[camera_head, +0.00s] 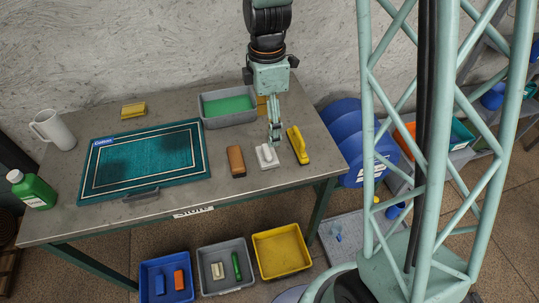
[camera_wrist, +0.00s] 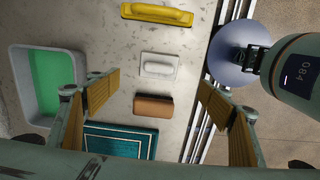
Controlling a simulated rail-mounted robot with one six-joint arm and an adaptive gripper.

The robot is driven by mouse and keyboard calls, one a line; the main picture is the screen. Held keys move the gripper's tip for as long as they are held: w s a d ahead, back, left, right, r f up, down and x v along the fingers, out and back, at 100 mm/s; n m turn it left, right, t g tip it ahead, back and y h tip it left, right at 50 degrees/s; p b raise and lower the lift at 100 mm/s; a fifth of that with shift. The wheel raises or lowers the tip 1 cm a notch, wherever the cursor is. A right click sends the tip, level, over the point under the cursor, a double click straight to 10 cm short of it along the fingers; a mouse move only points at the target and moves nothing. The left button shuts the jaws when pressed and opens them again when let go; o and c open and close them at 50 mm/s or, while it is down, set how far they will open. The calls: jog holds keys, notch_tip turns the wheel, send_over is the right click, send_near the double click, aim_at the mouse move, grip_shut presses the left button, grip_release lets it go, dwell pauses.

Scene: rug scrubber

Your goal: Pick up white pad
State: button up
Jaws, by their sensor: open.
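The white pad (camera_head: 268,159) lies flat on the grey table near its right front edge, between a brown block and a yellow-handled tool. It also shows in the wrist view (camera_wrist: 158,67), with a raised handle on top. My gripper (camera_head: 275,135) hangs above and just behind the pad, partly in front of it in the head view. In the wrist view my gripper (camera_wrist: 153,93) has its two ribbed fingers wide apart with nothing between them at finger height. The pad lies below, a little above the fingertips in the picture.
The brown block (camera_head: 236,161) and yellow tool (camera_head: 299,147) stand close on either side. A tub of green liquid (camera_head: 228,105) is behind. A teal rug (camera_head: 145,160) covers the table's left part. Bins, including a yellow one (camera_head: 281,251), are on the floor.

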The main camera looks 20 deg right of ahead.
dwell(0.4)
jog(key=b, duration=0.1)
send_over(267, 150)
jog(key=shift+s+f, duration=0.2)
jog(key=shift+f, duration=4.15)
jog(key=shift+w+f+b, duration=0.2)
jog(key=shift+f+b, duration=0.3)
jog(key=shift+f, duration=2.05)
jog(key=shift+c, duration=0.7)
jog(key=c, duration=0.8)
